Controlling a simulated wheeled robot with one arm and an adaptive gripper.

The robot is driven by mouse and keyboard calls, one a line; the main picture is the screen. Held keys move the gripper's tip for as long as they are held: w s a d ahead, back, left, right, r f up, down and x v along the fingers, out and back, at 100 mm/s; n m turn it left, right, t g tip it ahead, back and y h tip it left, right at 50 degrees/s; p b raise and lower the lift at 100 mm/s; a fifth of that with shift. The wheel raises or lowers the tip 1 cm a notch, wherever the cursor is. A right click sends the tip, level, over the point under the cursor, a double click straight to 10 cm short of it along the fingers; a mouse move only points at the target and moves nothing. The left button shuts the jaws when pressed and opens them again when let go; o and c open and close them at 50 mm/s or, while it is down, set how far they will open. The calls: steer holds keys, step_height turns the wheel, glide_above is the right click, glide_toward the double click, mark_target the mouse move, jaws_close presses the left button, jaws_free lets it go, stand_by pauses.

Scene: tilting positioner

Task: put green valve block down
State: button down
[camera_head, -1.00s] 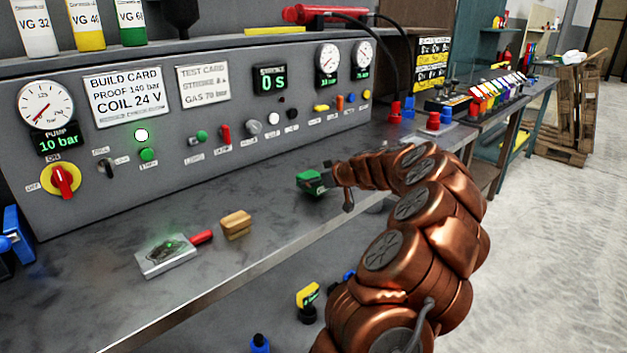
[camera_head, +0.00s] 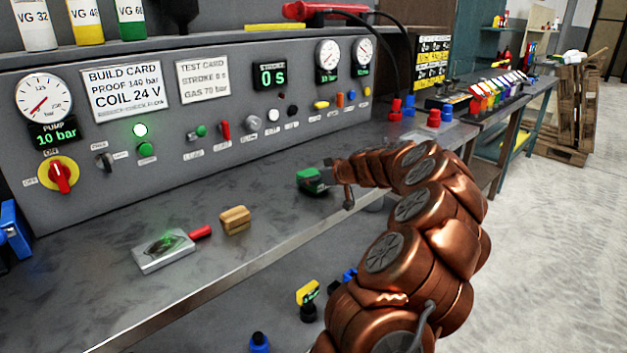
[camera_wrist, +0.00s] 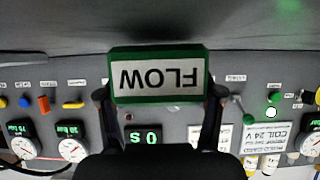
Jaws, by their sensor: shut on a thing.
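The green valve block (camera_head: 312,181) is at the end of my arm in the head view, over the grey bench top. In the wrist view the green block (camera_wrist: 158,55) shows a white label reading FLOW, upside down. My gripper (camera_wrist: 160,92) has one dark finger on each side of the block and is shut on it. In the head view my gripper (camera_head: 330,180) is small and partly hidden by the arm. The block is at or just above the bench surface (camera_head: 290,215); I cannot tell if it touches.
A metal plate with a red handle (camera_head: 165,250) and a tan block (camera_head: 235,220) lie to the left on the bench. The control panel (camera_head: 215,130) stands behind. Red and blue fittings (camera_head: 433,118) are at the right. The bench between the tan block and the green block is clear.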

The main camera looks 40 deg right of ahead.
steer(key=shift+f, duration=0.3)
